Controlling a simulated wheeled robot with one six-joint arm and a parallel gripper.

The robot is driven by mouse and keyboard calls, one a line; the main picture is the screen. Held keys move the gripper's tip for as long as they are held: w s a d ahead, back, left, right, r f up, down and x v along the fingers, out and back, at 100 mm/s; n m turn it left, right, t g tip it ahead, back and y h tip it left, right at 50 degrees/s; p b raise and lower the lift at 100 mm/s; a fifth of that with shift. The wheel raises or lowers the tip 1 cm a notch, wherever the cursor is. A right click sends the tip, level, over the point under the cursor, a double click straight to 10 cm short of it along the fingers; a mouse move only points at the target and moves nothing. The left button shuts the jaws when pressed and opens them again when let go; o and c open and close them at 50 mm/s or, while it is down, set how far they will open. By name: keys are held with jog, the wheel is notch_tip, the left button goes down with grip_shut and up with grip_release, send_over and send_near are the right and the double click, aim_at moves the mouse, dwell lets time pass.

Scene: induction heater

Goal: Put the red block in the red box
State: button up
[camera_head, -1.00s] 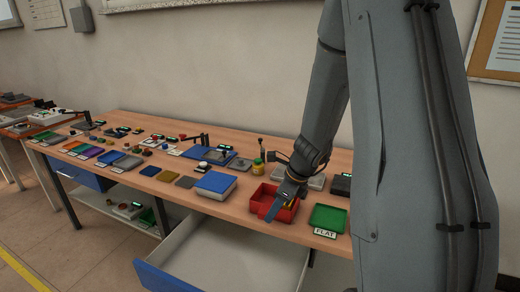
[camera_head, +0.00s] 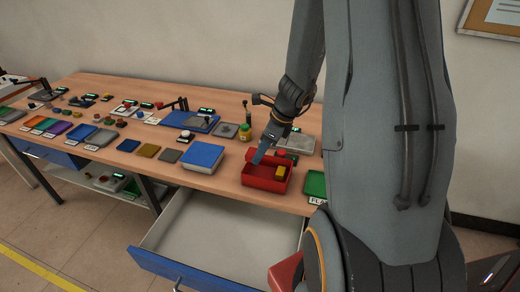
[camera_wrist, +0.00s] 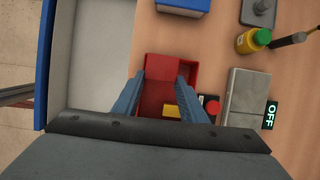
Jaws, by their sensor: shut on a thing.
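The red box (camera_head: 264,184) stands on the wooden bench near its front edge and holds a yellow block (camera_head: 280,172). My gripper (camera_head: 257,158) points down at the left part of the box. In the wrist view, my gripper (camera_wrist: 160,74) has its two fingers spread on either side of a bright red piece (camera_wrist: 160,67), which looks like the red block, and is shut on it. It is over or inside the box; red on red hides the exact height. The yellow block (camera_wrist: 171,110) lies near the right finger.
An open drawer (camera_head: 220,235) juts out below the bench. A blue-topped box (camera_head: 203,158) stands left of the red box, a green tray (camera_head: 315,184) right of it. A yellow-green bottle (camera_head: 245,133) and grey device (camera_head: 300,143) stand behind.

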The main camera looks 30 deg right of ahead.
jog(key=shift+f+b, duration=2.3)
jog(key=shift+f, duration=0.25)
jog(key=o, duration=1.1)
jog(key=shift+o, duration=0.2)
jog(key=shift+r, duration=0.15)
jog(key=v, duration=0.7)
jog(key=shift+r, duration=0.25)
jog(key=shift+s, duration=0.15)
jog(key=s+a+r+n+g+h, duration=0.1)
jog(key=s+a+n, duration=0.4)
jog(key=n, duration=0.8)
jog(key=s+a+r+n+h, duration=0.1)
jog(key=s+a+n+h, duration=0.1)
jog(key=s+a+n, duration=0.3)
jog(key=a+n, duration=0.4)
jog(key=n, duration=0.5)
jog(key=shift+r+g, duration=0.25)
jog(key=shift+g, duration=0.15)
